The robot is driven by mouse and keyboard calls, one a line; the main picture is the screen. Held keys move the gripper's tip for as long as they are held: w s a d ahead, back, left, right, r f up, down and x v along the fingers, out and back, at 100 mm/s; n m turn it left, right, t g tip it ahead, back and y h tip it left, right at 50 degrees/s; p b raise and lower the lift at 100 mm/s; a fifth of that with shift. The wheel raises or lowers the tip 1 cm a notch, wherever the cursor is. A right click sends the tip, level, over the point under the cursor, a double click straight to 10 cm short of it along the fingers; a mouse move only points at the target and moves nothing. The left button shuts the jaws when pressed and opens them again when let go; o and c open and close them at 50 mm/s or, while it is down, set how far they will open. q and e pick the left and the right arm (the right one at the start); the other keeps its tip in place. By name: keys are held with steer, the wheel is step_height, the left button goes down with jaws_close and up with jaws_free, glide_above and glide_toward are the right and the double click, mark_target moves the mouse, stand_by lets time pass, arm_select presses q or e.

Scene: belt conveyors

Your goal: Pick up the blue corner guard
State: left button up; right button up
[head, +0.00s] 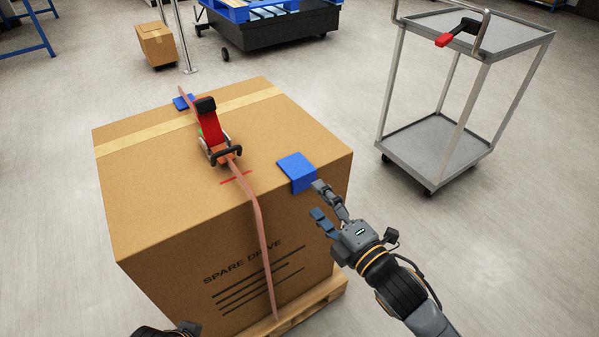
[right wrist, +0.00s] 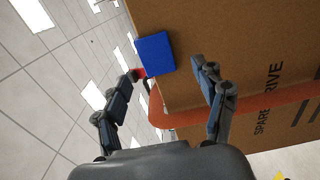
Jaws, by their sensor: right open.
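The blue corner guard (head: 297,172) sits over the near top edge of a large cardboard box (head: 130,190), right of the strap. In the right wrist view the guard (right wrist: 155,54) shows ahead of the fingertips, toward the left finger. My right gripper (head: 320,201) is open and empty, just in front and to the right of the guard, with a finger close to it; contact cannot be told. The right gripper (right wrist: 167,72) also shows in the wrist view, its fingers spread. Only a dark part of my left gripper (head: 180,330) shows at the bottom edge.
A red strap (head: 262,235) with a ratchet (head: 212,130) crosses the box. Another blue guard (head: 183,102) lies at its far edge. The box stands on a wooden pallet (head: 325,298). A grey cart (head: 435,150) holding a red-handled tool (head: 456,33) stands right; floor between is clear.

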mark_target(305, 183)
steer(key=x, duration=0.4)
steer(key=shift+w+d+r, duration=0.15)
steer(key=shift+w+r, duration=0.05)
steer(key=shift+w, duration=0.05)
steer(key=c, duration=1.1)
